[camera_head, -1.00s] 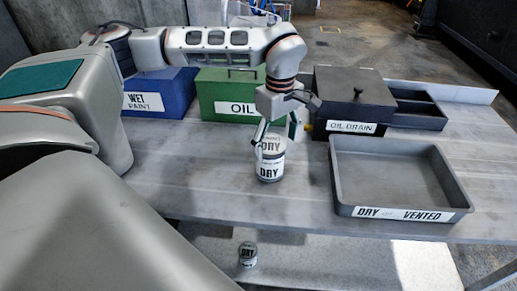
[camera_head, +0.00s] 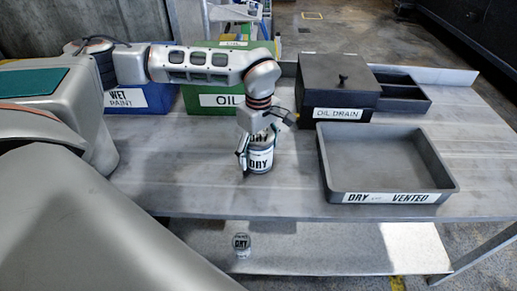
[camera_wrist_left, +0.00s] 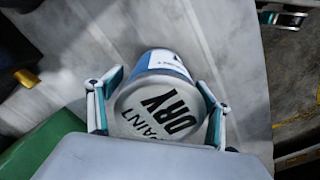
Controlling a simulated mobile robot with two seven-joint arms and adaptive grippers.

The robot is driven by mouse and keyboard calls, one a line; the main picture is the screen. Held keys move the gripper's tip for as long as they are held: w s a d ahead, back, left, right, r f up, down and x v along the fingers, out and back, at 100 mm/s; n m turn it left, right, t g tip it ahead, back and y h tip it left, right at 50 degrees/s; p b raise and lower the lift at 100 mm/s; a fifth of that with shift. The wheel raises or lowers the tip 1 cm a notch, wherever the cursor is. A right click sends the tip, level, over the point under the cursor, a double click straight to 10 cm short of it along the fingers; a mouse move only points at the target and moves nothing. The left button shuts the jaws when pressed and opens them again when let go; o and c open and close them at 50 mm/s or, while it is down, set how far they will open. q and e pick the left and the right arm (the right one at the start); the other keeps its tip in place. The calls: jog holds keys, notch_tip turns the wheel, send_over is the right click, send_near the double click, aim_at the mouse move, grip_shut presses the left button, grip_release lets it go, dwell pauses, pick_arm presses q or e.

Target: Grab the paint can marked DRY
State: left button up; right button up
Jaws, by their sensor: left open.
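The paint can marked DRY (camera_head: 262,160) stands upright on the grey workbench. Its lid, reading PAINT DRY, fills the middle of the left wrist view (camera_wrist_left: 160,108). My left gripper (camera_head: 260,146) comes down over the can from above. Its jaws are open, with one finger on each side of the lid in the left wrist view (camera_wrist_left: 157,112). I cannot tell whether the fingers touch the can.
A grey tray labelled DRY and VENTED (camera_head: 390,197) sits at right. Behind are a black OIL DRAIN box (camera_head: 338,90), a green OIL box (camera_head: 205,102) and a blue WET PAINT box (camera_head: 150,100).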

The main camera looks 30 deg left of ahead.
pick_arm(q)
jog(key=c, duration=1.5)
jog(key=shift+c, duration=0.2)
